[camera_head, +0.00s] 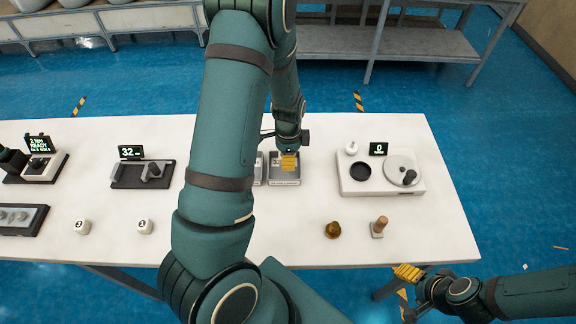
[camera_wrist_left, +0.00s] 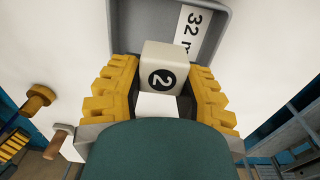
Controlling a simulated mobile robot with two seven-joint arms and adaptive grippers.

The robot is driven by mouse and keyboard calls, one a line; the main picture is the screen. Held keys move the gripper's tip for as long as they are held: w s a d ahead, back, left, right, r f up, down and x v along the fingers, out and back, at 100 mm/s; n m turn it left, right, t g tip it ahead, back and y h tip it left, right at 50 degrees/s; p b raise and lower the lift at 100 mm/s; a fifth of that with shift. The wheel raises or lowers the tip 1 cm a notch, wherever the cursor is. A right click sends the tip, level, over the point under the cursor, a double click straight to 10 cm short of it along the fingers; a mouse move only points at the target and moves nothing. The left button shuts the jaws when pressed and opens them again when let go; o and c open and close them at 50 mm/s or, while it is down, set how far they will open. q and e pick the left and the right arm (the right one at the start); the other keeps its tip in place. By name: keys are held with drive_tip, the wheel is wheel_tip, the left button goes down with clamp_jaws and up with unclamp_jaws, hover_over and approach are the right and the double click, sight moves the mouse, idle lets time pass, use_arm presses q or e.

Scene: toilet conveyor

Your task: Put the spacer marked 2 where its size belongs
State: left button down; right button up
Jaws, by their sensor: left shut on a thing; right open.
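The spacer marked 2 (camera_wrist_left: 161,60) is a white block with a black disc bearing the number, held between the yellow fingers of my left gripper (camera_wrist_left: 158,90). In the head view my left gripper (camera_head: 289,160) is over a grey tray (camera_head: 285,182), and the spacer cannot be made out there. The tray (camera_wrist_left: 222,20) has a label reading 32 and a cut-off unit in the wrist view. I cannot tell whether the spacer touches the tray floor. My right gripper (camera_head: 408,272) is open and empty, off the table's front right edge.
My left arm hides the table's middle and other trays. A measuring device (camera_head: 142,173) displays 32. Two more white spacers, left (camera_head: 82,227) and right (camera_head: 145,226), stand at front left. A scale-like machine (camera_head: 380,175), brass knob (camera_head: 332,230) and wooden-handled stamp (camera_head: 379,227) are on the right.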

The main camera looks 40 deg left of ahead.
use_arm(q)
wheel_tip(320, 180, down, 4)
drive_tip(key=shift+r, duration=0.15)
drive_tip(key=shift+f, duration=0.2)
drive_tip(key=shift+f+b, duration=0.15)
drive_tip(key=shift+b, duration=0.25)
drive_tip(key=c, duration=1)
unclamp_jaws()
